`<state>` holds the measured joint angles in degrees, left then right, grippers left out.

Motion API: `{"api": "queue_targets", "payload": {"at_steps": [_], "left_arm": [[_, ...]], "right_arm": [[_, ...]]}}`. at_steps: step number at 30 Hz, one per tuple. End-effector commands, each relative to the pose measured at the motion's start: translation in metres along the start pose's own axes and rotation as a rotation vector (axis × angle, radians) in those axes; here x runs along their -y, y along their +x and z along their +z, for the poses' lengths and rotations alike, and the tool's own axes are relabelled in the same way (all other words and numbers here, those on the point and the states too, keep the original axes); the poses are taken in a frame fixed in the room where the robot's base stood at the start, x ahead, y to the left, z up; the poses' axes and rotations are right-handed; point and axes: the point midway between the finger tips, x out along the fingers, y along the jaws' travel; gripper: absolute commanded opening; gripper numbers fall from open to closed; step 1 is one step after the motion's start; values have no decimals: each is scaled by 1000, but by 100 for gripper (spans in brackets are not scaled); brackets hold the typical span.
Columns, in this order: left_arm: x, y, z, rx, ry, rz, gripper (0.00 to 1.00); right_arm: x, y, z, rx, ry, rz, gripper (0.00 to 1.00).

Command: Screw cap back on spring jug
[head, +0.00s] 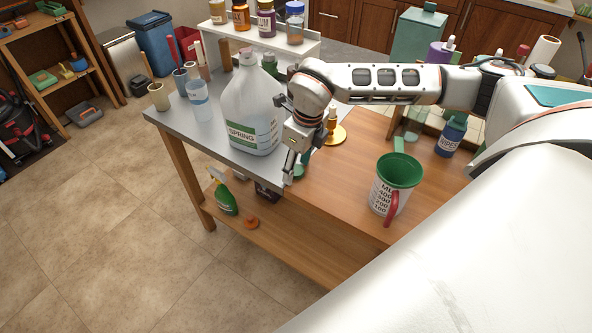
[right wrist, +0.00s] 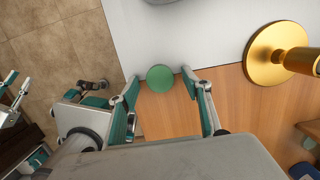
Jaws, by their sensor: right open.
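The spring jug (head: 250,115) is a large translucent white jug with a green-lettered label. It stands upright on the grey part of the table; its neck looks pale, and I cannot clearly tell whether anything covers it. My right gripper (head: 291,166) points down just right of the jug, apart from its label face. In the right wrist view the right gripper (right wrist: 168,104) is open, its fingers on both sides of a green round disc (right wrist: 160,77), which looks like the cap. The disc lies between the fingertips near the grey-to-wood border; contact is not clear.
A gold candle holder (head: 334,134) stands right of the gripper, also in the wrist view (right wrist: 270,55). Bare wood (head: 330,185) lies between.

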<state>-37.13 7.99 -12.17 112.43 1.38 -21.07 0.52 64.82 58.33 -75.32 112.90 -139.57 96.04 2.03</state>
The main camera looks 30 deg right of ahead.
Motion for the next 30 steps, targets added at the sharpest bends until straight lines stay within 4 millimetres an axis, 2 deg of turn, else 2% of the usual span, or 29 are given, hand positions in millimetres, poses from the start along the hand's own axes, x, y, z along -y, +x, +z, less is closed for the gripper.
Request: {"api": "queue_targets", "payload": {"at_steps": [4,8,22,26,30], "left_arm": [[0,0,0,0,0,0,31],[0,0,0,0,0,0,31],[0,0,0,0,0,0,31],[0,-1,-1,0,1,0,31],[1,-2,-4,-2,1,-1,31]], "right_arm": [[0,0,0,0,0,0,46],[0,0,0,0,0,0,23],[0,-4,1,2,0,-1,23],[1,-15,3,3,-1,-1,23],[1,-38,7,5,0,-2,23]]}}
